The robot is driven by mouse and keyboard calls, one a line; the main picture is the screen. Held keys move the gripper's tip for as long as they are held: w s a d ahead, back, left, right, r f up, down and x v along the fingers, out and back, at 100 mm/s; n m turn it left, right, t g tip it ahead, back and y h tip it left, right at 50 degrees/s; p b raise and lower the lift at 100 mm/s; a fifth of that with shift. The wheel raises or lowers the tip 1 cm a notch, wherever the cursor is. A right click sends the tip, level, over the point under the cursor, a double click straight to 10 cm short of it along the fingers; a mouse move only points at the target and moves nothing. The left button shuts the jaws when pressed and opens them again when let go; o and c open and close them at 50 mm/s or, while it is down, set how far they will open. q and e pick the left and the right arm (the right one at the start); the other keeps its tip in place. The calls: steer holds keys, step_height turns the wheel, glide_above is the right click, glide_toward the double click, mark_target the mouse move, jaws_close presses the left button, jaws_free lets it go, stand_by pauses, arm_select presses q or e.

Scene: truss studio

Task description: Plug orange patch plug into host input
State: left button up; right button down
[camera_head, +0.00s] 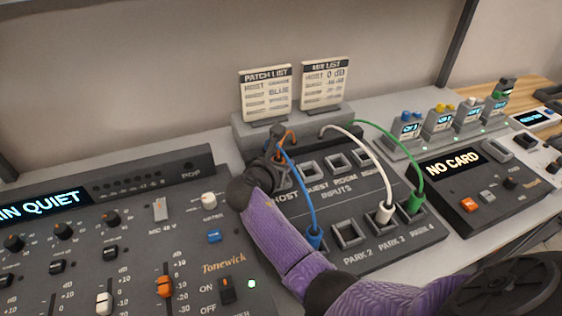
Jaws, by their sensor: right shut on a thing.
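My right gripper (279,160) reaches in on its purple arm and is shut at the back left of the patch panel (330,201), by the HOST input. The orange cable (290,136) runs from the rear block to the gripper. The orange plug is hidden in the jaws, so I cannot tell whether it is in the socket. The HOST socket is mostly covered by the gripper; its label (285,198) shows. My left gripper is not in view.
Blue (314,238), white (384,214) and green (415,203) plugs stand in the front row, their cables arching over the panel. The PARK 2 socket (347,235) is empty. A mixer (130,250) lies left, a card recorder (470,190) right. Two list signs (266,95) stand behind.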

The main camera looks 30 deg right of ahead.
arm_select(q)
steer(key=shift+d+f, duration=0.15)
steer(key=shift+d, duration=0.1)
arm_select(e)
steer(key=shift+f, duration=0.25)
arm_select(q)
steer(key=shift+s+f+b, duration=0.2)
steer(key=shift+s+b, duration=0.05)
steer(key=shift+b, duration=0.1)
arm_select(e)
steer(key=shift+f, duration=0.4)
steer(key=c, duration=0.7)
jaws_free()
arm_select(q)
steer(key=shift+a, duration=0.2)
arm_select(e)
steer(key=shift+o, duration=0.2)
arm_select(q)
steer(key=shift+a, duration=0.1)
